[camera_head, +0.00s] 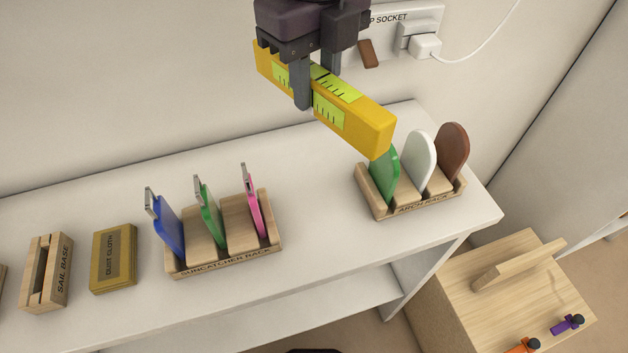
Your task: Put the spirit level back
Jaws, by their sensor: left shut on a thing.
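The yellow spirit level (360,120) has green marked labels and hangs in the air above the white shelf, tilted down to the right in the picture. My left gripper (315,90) comes in from the top and is shut on the level near its middle. The level's right end is in front of part of the green arch in the arch rack; I cannot tell how far apart they are. My right gripper is not in view.
The white shelf (320,220) carries the arch rack (415,202), the suncatcher rack (225,262), a dust cloth (114,258) and the sail base (47,272). A wall socket with a plug (425,46) is behind. The shelf between the racks is clear.

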